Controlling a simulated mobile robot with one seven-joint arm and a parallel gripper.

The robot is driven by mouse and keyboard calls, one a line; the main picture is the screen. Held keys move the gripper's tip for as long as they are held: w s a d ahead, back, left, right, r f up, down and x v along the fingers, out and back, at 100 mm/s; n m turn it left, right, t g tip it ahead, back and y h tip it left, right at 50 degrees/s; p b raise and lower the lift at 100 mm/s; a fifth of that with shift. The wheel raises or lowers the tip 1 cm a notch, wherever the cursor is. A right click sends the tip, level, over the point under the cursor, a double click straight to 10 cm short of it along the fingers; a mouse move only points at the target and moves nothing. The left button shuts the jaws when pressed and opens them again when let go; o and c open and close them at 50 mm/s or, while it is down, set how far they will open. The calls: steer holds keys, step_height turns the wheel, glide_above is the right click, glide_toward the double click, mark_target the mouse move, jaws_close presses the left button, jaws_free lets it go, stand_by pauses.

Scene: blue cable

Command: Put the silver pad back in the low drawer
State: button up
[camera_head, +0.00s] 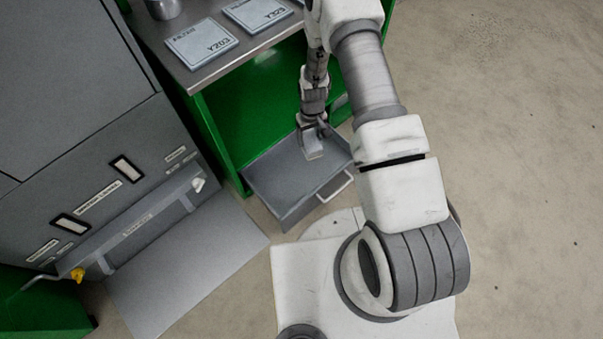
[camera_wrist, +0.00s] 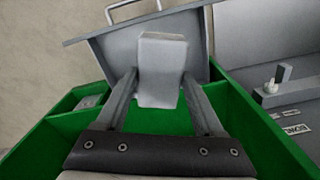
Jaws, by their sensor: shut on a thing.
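The silver pad (camera_head: 313,151) is a small grey block hanging from my gripper (camera_head: 311,130) in the head view. In the wrist view the pad (camera_wrist: 160,66) sits between the two fingers of my gripper (camera_wrist: 159,84), which is shut on it. The low drawer (camera_head: 270,187) is a shallow grey tray pulled out of the green cabinet. The pad is over the drawer's inside; I cannot tell whether it touches the floor of it. The drawer (camera_wrist: 112,50) also shows behind the pad in the wrist view.
The green cabinet (camera_head: 225,128) has a metal top with two labelled plates (camera_head: 201,43) and a metal cup (camera_head: 163,8). A large grey machine (camera_head: 75,140) stands at the left, with a flat grey panel (camera_head: 185,265) beside the drawer. Bare floor (camera_head: 510,150) lies at the right.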

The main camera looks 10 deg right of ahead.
steer(key=w+a+f+n+b, duration=0.15)
steer(key=f+b, duration=0.25)
steer(key=f, duration=0.6)
steer(key=w+a+f+n+b, duration=0.15)
steer(key=f+b, duration=0.25)
steer(key=f, duration=0.5)
steer(key=b, duration=0.7)
glide_above(295, 189)
step_height(295, 189, down, 18)
steer(key=r, duration=0.1)
steer(key=shift+n, duration=0.4)
steer(key=shift+d+f+b, duration=0.1)
steer(key=shift+f+b, duration=0.85)
steer(key=shift+f, duration=1.2)
steer(key=shift+s, duration=0.1)
steer(key=shift+f, duration=0.2)
steer(key=o, duration=1.2)
steer(key=shift+r, duration=0.1)
